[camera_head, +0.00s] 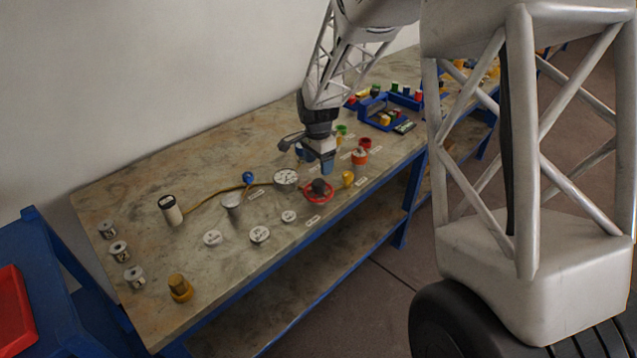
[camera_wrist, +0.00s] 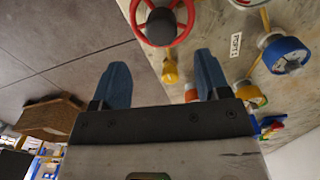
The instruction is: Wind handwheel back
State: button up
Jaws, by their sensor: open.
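The red handwheel (camera_head: 318,201) with a dark hub sits near the front edge of the bench. In the wrist view the handwheel (camera_wrist: 161,26) is at the top, partly cut off, beyond the fingertips. My gripper (camera_head: 327,166) hangs just above and behind the wheel in the head view, apart from it as far as I can tell. In the wrist view my gripper (camera_wrist: 163,78) has its two blue fingers wide apart with nothing between them.
A yellow knob (camera_head: 348,179) stands right of the wheel, and an orange-topped part (camera_head: 360,156) is behind it. A round gauge (camera_head: 286,177) is to the left. White discs (camera_head: 260,235) lie front left. A blue tray (camera_head: 372,120) is farther back.

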aim_at(318, 182)
jog(key=shift+w+f, duration=0.1)
jog(key=shift+f, duration=0.1)
dwell(0.3)
jog(key=shift+f, duration=3.8)
jog(key=c, duration=0.9)
jog(key=shift+n, duration=0.3)
